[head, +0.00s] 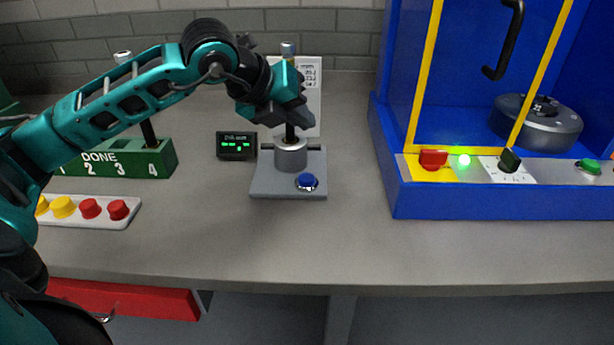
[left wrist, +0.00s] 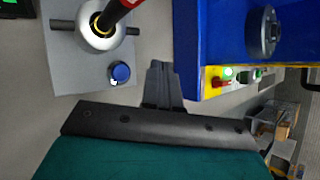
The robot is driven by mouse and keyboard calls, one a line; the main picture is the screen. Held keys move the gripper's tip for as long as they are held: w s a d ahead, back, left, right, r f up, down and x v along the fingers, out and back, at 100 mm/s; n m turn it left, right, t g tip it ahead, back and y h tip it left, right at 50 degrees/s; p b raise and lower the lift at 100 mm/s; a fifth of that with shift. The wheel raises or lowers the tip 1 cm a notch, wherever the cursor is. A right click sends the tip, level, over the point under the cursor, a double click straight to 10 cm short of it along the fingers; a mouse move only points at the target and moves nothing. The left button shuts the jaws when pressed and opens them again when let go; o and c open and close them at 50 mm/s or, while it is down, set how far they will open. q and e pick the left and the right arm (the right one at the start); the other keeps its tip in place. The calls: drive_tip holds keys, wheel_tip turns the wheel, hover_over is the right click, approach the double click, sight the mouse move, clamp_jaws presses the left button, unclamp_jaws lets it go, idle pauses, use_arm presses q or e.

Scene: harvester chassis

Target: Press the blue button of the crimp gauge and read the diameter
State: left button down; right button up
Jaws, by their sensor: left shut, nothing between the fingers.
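The crimp gauge has a grey base plate (head: 262,183), a round metal post (head: 291,155) and a blue button (head: 307,182) at its front right. The blue button also shows in the left wrist view (left wrist: 120,73). A tube (head: 288,48) stands upright at the post, partly hidden by my gripper; its lower part looks red and black in the wrist view. The small display (head: 237,145) left of the gauge shows green dash-like marks. My left gripper (head: 299,120) is shut and empty, above the plate. Its fingers (left wrist: 160,84) appear beside the button, apart from it. My right gripper is not in view.
A green rack (head: 165,160) marked DONE stands left, holding a dark tube near slot 4. A white tray (head: 95,222) with red and yellow caps lies before it. A blue machine (head: 480,206) with yellow frame stands right. The bench front is clear.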

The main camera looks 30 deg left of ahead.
use_arm(q)
drive_tip(key=b, duration=0.5)
hover_over(302, 179)
wheel_tip(302, 179, down, 8)
drive_tip(key=shift+r, duration=0.15)
drive_tip(key=shift+f+b, duration=0.45)
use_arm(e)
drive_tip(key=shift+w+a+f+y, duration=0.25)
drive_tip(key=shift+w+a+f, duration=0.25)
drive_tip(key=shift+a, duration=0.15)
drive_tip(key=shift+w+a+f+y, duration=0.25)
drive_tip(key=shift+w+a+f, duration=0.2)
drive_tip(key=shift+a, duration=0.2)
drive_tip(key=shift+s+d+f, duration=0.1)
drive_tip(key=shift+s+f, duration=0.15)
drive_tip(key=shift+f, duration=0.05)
use_arm(q)
drive_tip(key=shift+f, duration=0.1)
drive_tip(key=shift+f+b, duration=0.4)
drive_tip(key=shift+b, duration=0.4)
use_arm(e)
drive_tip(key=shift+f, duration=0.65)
